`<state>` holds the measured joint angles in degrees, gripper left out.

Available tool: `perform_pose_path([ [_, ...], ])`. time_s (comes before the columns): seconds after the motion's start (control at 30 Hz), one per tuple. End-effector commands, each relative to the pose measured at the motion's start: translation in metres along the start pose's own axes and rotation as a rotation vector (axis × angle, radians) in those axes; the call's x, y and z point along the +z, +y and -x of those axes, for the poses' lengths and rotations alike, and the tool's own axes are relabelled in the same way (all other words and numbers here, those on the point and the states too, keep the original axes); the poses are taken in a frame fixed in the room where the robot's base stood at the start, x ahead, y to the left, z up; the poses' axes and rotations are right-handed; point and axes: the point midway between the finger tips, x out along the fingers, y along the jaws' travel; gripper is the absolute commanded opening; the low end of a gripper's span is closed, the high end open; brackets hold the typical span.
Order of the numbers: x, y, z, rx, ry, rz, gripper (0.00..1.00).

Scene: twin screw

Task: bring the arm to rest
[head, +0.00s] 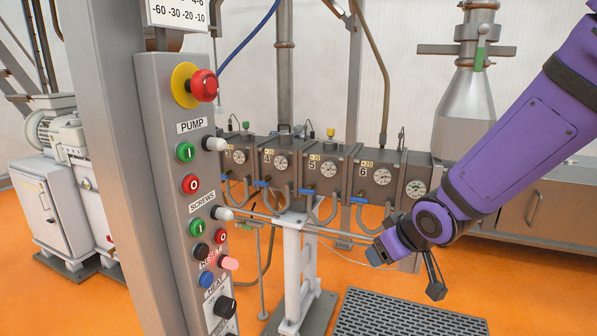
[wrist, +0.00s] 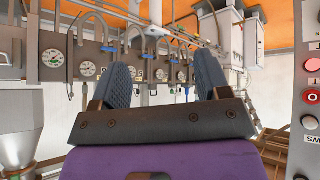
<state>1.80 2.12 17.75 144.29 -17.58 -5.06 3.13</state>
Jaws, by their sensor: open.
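My purple arm (head: 520,130) reaches in from the upper right in the head view. My gripper (head: 405,275) is at its lower end, in front of the row of barrel blocks and above the orange floor. In the wrist view my gripper (wrist: 168,88) shows two dark ribbed fingers spread well apart. Nothing is between them. The gripper touches nothing that I can see.
A control panel (head: 175,215) with a red emergency knob (head: 203,86) and several buttons stands left of the arm. Barrel blocks with gauges (head: 327,170) run behind the gripper. A steel hopper (head: 467,100) stands behind the arm. A dark floor grate (head: 410,314) lies below.

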Motion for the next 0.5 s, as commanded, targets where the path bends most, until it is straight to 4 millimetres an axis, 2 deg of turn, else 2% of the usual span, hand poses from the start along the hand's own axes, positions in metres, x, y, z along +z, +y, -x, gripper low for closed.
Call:
perform_pose_path([
  [0.03, -0.001, 0.009, 0.017, 0.035, -0.010, -0.015, 0.69],
  [0.23, 0.009, 0.035, 0.078, 0.142, -0.079, -0.102, 0.69],
  [0.5, 0.035, 0.049, 0.164, 0.215, -0.152, -0.254, 0.69],
])
